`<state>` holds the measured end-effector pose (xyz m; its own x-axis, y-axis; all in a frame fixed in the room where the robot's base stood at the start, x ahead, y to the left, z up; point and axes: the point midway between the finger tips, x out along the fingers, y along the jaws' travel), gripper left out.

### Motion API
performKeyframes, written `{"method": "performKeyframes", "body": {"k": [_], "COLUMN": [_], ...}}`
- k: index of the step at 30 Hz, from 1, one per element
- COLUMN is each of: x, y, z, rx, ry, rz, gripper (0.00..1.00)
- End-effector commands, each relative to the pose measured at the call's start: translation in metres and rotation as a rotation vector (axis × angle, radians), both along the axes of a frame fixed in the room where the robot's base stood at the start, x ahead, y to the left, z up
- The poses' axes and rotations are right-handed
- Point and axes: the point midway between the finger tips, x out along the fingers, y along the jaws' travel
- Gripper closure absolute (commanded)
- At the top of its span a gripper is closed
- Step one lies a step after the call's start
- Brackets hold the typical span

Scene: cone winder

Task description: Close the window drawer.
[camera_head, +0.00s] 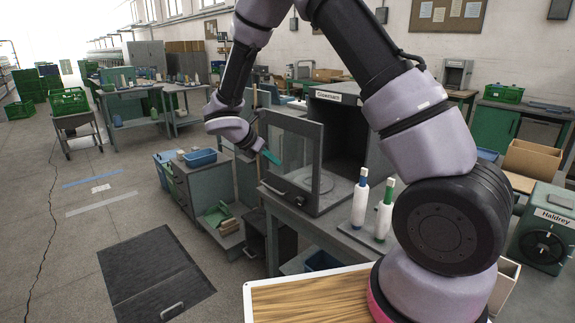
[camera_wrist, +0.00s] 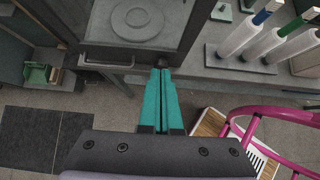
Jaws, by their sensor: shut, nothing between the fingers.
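The window drawer (camera_head: 297,150) is a grey drawer with a tall framed glass front. It stands pulled out from the dark grey housing (camera_head: 345,128) on the bench. Its base holds a round plate, which shows behind the glass, and a bar handle (camera_head: 274,190) sits low on its front. In the wrist view the handle (camera_wrist: 108,64) and the drawer floor with the round plate (camera_wrist: 138,20) show at the top. My gripper (camera_head: 273,158) has teal fingers, shut and empty, in front of the glass. In the wrist view its fingertips (camera_wrist: 161,70) are right of the handle; contact cannot be told.
A low cabinet with a blue bin (camera_head: 200,157) is at the left.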

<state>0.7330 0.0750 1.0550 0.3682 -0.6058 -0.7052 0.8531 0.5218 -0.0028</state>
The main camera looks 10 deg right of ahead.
Motion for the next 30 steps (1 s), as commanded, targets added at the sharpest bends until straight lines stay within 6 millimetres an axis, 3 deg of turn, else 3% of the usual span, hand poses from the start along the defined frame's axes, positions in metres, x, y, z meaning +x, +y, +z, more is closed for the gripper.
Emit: {"method": "performKeyframes", "body": {"k": [14,21,30], "x": [0.033,0.050,0.054], "y": [-0.059,-0.086,-0.092], "z": [-0.067,-0.065,-0.065], "rx": [0.002,0.004,0.003], "ry": [0.002,-0.001,-0.001], "rz": [-0.008,-0.008,-0.006], "gripper": [1.00,1.00,1.00]}}
